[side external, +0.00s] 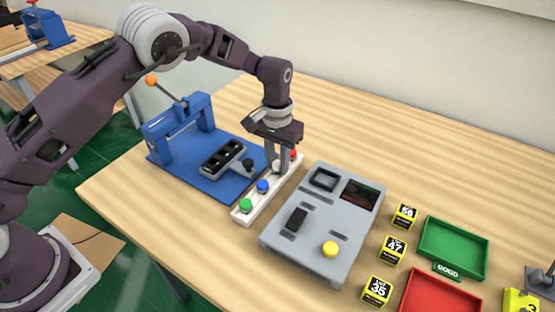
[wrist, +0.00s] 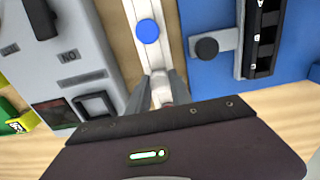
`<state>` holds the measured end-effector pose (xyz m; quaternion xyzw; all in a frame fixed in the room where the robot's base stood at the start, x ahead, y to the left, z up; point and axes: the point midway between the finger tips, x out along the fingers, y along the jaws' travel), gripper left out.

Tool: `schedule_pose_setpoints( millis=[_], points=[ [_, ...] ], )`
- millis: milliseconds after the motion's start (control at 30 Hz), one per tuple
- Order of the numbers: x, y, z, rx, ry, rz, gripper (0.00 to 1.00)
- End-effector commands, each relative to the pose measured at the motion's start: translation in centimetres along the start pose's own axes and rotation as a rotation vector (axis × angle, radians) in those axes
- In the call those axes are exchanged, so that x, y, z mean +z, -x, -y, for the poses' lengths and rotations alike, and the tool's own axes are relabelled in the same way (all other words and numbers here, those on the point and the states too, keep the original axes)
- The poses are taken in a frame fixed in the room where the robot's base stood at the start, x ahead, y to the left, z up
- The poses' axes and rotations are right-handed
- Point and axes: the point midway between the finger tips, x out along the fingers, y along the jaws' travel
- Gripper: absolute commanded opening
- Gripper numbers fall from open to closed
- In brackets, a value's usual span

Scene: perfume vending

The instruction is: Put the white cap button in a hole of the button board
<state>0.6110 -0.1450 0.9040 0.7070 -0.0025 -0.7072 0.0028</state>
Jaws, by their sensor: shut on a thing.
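The white cap button (side external: 277,167) is at the white rail (side external: 240,217), between the blue button (side external: 263,186) and the red button (side external: 294,154). My gripper (side external: 279,165) points down over the rail and is shut on the white cap button. In the wrist view the white cap (wrist: 164,97) shows between the fingertips, partly hidden by them. I cannot tell whether it is lifted off the rail. The button board, a black block with several square holes (side external: 222,157), lies on the blue base to the left; it also shows in the wrist view (wrist: 263,40).
A green button (side external: 246,204) sits at the rail's near end. A blue press with a lever (side external: 180,120) stands behind the board. A grey control panel (side external: 320,222) with a yellow button is right of the rail. Yellow cubes (side external: 392,250) and green and red trays lie further right.

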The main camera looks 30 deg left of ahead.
Motion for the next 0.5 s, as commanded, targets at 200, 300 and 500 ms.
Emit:
schedule_pose_setpoints(
  millis=[200,300,500],
  points=[
    [0.00,-0.34,0.01,0.000,0.000,0.000,0.00],
    [0.00,-0.49,0.01,0.000,0.000,0.000,0.00],
    [0.00,-0.80,0.00,0.000,0.000,0.000,0.00]
  ],
)
